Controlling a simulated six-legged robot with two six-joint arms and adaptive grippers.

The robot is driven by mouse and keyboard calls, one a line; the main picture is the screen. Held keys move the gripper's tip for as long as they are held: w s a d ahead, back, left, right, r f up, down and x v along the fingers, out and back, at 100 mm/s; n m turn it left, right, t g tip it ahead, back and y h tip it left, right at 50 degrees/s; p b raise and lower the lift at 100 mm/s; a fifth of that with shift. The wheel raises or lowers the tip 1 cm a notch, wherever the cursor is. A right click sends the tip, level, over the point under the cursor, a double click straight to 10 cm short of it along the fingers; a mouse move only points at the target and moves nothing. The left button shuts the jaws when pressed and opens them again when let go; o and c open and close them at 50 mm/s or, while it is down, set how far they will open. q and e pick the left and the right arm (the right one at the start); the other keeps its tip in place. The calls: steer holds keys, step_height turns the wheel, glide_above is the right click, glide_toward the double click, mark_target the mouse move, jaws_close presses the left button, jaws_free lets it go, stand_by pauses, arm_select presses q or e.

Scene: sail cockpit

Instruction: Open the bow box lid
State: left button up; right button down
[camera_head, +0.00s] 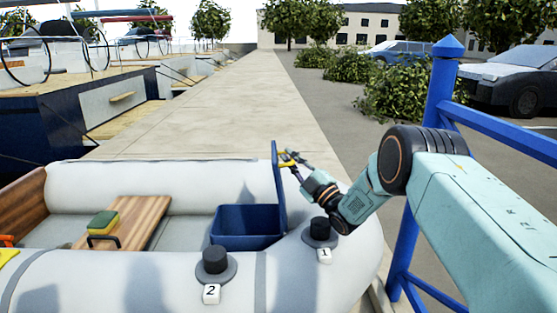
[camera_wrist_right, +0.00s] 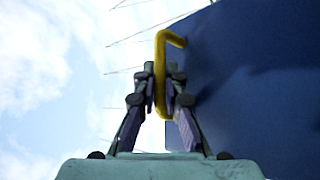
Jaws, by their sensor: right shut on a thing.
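The blue bow box (camera_head: 246,228) sits inside the grey inflatable boat, toward its right end. Its blue lid (camera_head: 279,188) stands upright on the right side of the box, and the box's inside shows. My right gripper (camera_head: 287,160) is at the top of the lid, on its right side. In the wrist view my right gripper (camera_wrist_right: 161,95) is shut on the yellow handle (camera_wrist_right: 161,52), which is fixed to the blue lid (camera_wrist_right: 255,85). My left gripper is not in view.
A wooden bench (camera_head: 140,222) with a green and yellow sponge (camera_head: 103,222) is left of the box. Black valve caps marked 1 (camera_head: 320,228) and 2 (camera_head: 215,260) sit on the tube. A blue railing (camera_head: 437,90) stands at right, behind my arm.

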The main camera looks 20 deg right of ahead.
steer(key=shift+s+d+f, duration=0.1)
steer(key=shift+s+d, duration=0.1)
steer(key=shift+d, duration=0.25)
steer(key=shift+s+d+f, duration=0.1)
steer(key=shift+s+d, duration=0.05)
steer(key=shift+d, duration=0.25)
steer(key=c, duration=1.4)
jaws_free()
steer(key=v, duration=1.2)
steer(key=shift+c, duration=0.2)
